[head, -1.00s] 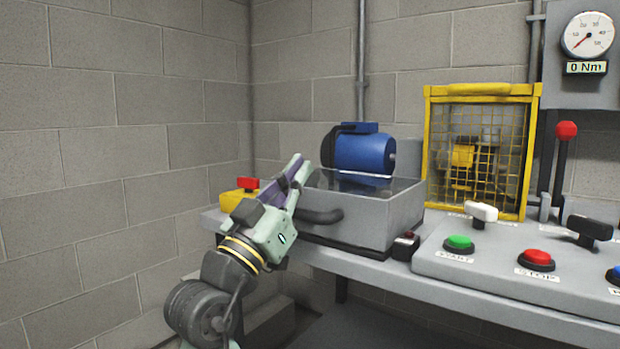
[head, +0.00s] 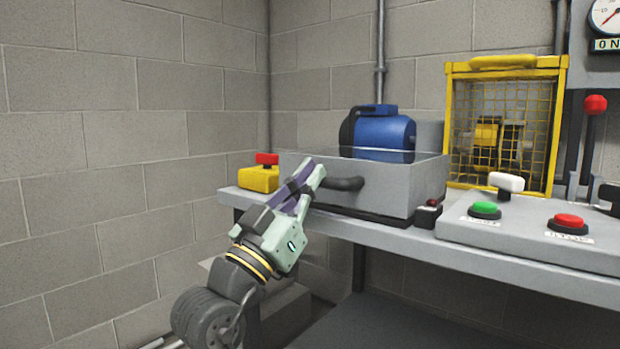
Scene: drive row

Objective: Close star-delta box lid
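The grey box (head: 400,193) with a dark curved handle (head: 343,184) on its front stands on the bench; I take it for the star-delta box. A clear pane edge shows along its top, but I cannot tell how the lid stands. My gripper (head: 312,172), pale green and purple, points up at the box's front left, overlapping the handle's left end in the picture. I cannot tell whether it touches the handle. Its fingers show edge-on, so their gap is unclear.
A blue motor (head: 384,136) shows behind the box's top edge. A yellow box with a red knob (head: 267,160) stands at the left. A small dark red-topped switch (head: 428,214), a button panel (head: 525,226) and a yellow cage (head: 506,125) are at the right. Bare wall lies left.

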